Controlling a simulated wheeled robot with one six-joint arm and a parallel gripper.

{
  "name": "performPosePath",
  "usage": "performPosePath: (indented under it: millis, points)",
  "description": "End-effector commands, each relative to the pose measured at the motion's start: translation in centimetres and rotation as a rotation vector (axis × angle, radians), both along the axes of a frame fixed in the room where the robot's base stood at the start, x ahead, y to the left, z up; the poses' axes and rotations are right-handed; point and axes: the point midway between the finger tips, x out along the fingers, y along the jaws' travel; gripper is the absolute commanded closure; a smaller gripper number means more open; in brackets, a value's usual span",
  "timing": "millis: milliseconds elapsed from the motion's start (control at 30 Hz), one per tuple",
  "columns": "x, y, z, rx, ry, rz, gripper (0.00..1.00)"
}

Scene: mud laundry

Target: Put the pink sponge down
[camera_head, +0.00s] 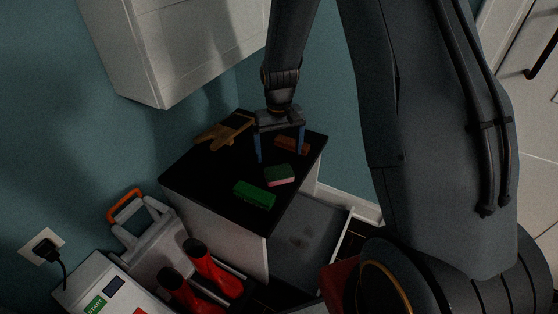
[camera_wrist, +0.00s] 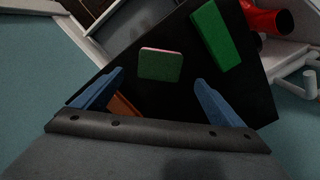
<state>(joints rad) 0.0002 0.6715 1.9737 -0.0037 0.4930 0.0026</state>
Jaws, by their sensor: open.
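The pink sponge (camera_head: 281,180) lies flat on the black top of the low cabinet (camera_head: 205,183). It has a green upper face and a pink lower layer. In the wrist view the sponge (camera_wrist: 160,65) shows ahead of the fingers, with its pink edge on the far side. My gripper (camera_head: 280,155) is above the cabinet top, just behind the sponge. Its two blue fingers are spread apart and nothing is between them. The fingers do not appear to touch the sponge.
A green block (camera_head: 254,195) lies near the cabinet's front edge. An orange-brown block (camera_head: 292,145) is behind the gripper, and wooden pieces (camera_head: 223,132) lie at the back. A drawer (camera_head: 310,242) stands open below. Red boots (camera_head: 208,267) stand front left; a white wall cabinet (camera_head: 180,45) hangs above.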

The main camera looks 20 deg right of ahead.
Motion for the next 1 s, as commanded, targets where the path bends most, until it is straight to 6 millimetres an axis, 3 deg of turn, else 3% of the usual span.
performPosePath:
  millis: [100,333,467,700,1000]
  points:
    - [0.0,0.0,1.9,0.0,-0.002,0.0,0.08]
    - [-0.3,0.3,3.8,0.001,-0.002,0.004,0.08]
    - [-1.8,1.6,6.6,0.004,-0.006,0.022,0.08]
    - [-8.8,5.1,14.0,0.019,-0.01,0.083,0.08]
    - [-19.6,8.0,20.0,0.042,-0.01,0.165,0.08]
